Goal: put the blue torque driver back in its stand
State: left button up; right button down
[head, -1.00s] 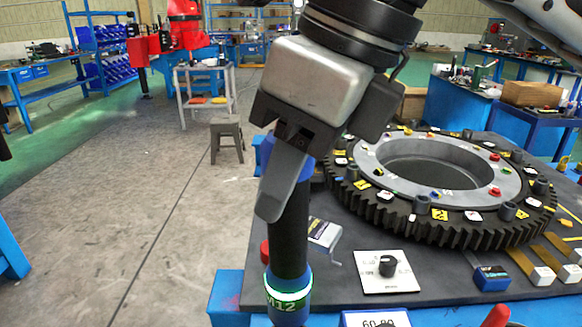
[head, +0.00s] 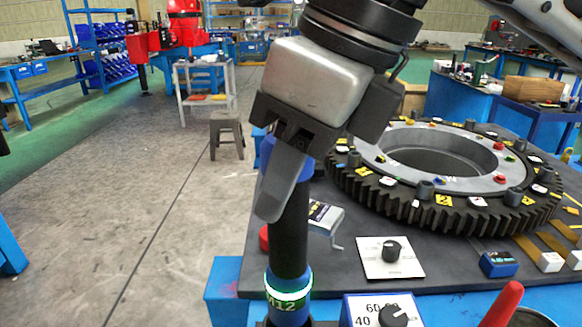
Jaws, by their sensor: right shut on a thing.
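My right gripper (head: 284,195) is shut on the blue torque driver (head: 289,240). The driver has a black shaft body, blue at its top and bottom, and a glowing ring with the label M12 near its lower end. It hangs close to upright in front of the table's near edge. One finger shows across its upper part; the other is hidden behind it. Its lowest end reaches the bottom of the picture, where a dark edge shows beside it. I cannot tell whether that is the stand or whether they touch. My left gripper is not in view.
A dark table (head: 350,278) carries a large toothed ring (head: 440,205), a white dial plate (head: 391,257) and a small blue box (head: 498,264). In front are a dial box (head: 364,312) and a red handle (head: 503,305). The floor at left is clear near a grey stool (head: 226,135).

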aim_at(292, 227)
jog(key=shift+f+b, duration=0.65)
jog(key=shift+f, duration=0.1)
jog(key=shift+f+b, duration=0.85)
jog(key=shift+f, duration=0.05)
jog(key=shift+f+b, duration=1)
jog(key=c, duration=0.8)
grip_release()
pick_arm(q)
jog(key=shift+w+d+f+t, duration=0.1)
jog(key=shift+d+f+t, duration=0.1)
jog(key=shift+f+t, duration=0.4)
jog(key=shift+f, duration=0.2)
pick_arm(e)
jog(key=shift+f, duration=0.1)
